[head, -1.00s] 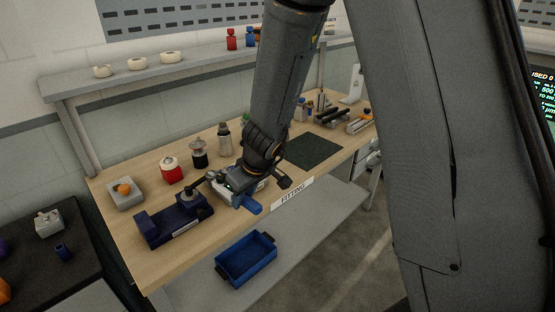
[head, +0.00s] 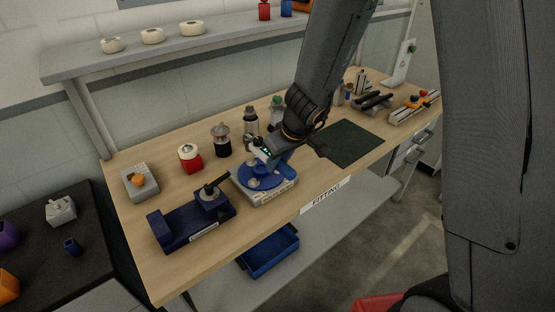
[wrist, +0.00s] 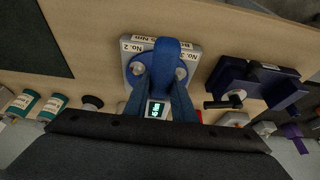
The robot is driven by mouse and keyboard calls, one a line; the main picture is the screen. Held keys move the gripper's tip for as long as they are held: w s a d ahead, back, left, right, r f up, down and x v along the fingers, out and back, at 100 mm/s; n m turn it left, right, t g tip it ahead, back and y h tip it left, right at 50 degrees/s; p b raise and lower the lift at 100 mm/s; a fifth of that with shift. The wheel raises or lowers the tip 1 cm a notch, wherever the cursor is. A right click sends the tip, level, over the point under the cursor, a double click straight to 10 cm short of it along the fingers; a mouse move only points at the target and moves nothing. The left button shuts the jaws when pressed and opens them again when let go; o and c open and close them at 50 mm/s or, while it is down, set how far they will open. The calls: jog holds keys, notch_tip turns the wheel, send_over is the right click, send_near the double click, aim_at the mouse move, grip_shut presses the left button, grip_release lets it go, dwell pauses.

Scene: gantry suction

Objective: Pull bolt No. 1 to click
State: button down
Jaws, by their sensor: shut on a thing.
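A round blue flange (head: 262,175) sits on a pale grey plate (head: 270,197) at the bench's front edge; it also shows in the wrist view (wrist: 172,50). Two bolt heads, left (wrist: 138,68) and right (wrist: 181,73), show there beside labels; the left label reads No. 2. I cannot make out a No. 1 label. My gripper (head: 275,163) is at the flange's far right side, shut on a tool with a small lit display (wrist: 156,110), apparently a torque wrench.
A dark blue vise-like fixture (head: 180,224) with a black handle stands left of the plate. Several jars, including a red one (head: 190,158), stand behind. A dark green mat (head: 350,142) lies to the right, and a blue bin (head: 270,252) sits below the bench.

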jog(key=shift+d+f+b, duration=0.1)
jog(key=shift+b, duration=0.45)
notch_tip(320, 180, down, 4)
jog(key=b, duration=0.4)
jog(key=shift+r+b, duration=0.2)
jog(key=shift+b, duration=0.15)
jog(key=shift+f+b, duration=0.95)
jog(key=shift+b, duration=0.6)
jog(key=c, duration=2.2)
grip_release()
grip_shut()
